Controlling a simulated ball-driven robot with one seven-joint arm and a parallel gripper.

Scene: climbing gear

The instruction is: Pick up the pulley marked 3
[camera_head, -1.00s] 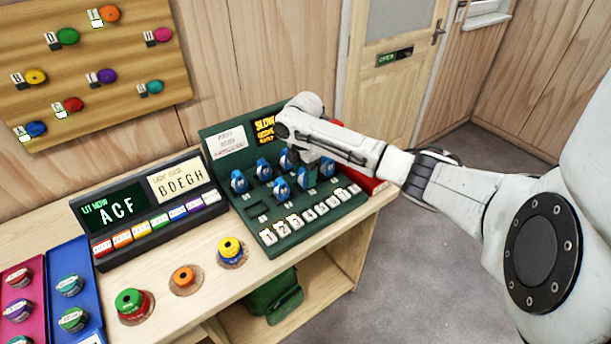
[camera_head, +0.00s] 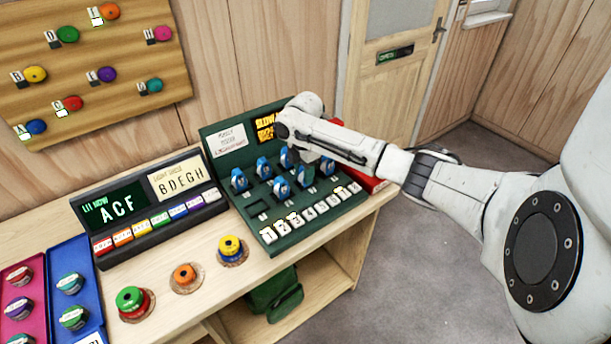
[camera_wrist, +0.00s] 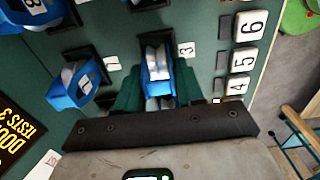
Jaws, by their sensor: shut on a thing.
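In the wrist view a blue pulley (camera_wrist: 157,58) with a pale middle stands over a dark slot on the green board, with a tag (camera_wrist: 187,48) reading 3 beside it. My gripper (camera_wrist: 158,88) is shut on this pulley, a dark green finger on each side. I cannot tell whether it is clear of its slot. Other blue pulleys, such as one at the board's left (camera_head: 239,180), stand in two rows.
White numbered keys (camera_wrist: 249,26) line the board's front edge. Another blue pulley (camera_wrist: 72,88) stands close to my gripper on the left in the wrist view. A lettered display box (camera_head: 150,210) and coloured discs on round mats (camera_head: 232,258) are on the bench left of the board.

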